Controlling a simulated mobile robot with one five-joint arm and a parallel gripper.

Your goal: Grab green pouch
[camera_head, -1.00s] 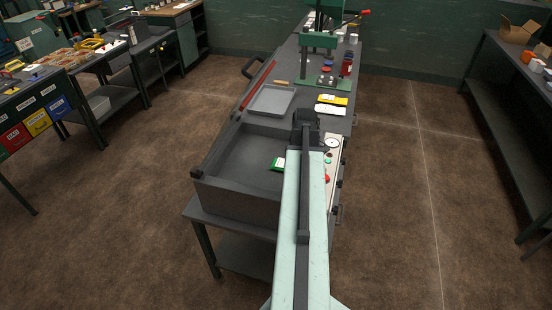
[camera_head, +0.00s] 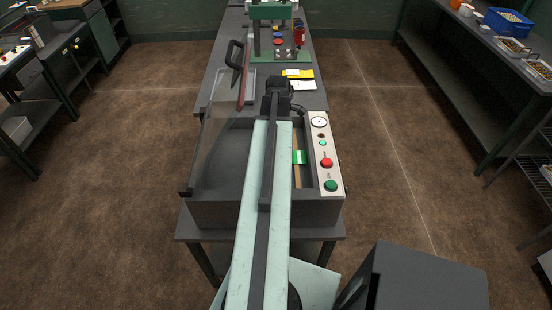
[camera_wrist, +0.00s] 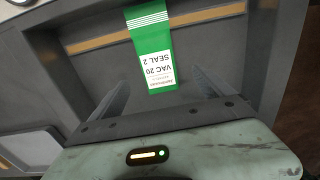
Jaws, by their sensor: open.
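The green pouch (camera_head: 300,157) lies in the grey vacuum-sealer chamber (camera_head: 222,185), just right of my arm in the head view. In the wrist view the pouch (camera_wrist: 152,50) is green with a white label reading "VAC 20 SEAL 2", and it lies across a tan strip (camera_wrist: 105,40). My gripper (camera_wrist: 162,88) is open and empty. Its two dark fingers stand either side of the pouch's labelled end in the picture. I cannot tell how far above the pouch they are. In the head view my arm hides the fingers and part of the chamber.
The control panel (camera_head: 324,160) with a gauge and buttons runs along the chamber's right side. The clear lid (camera_head: 213,125) stands raised at the left. Yellow and white packets (camera_head: 298,74) and a green press (camera_head: 272,30) are beyond.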

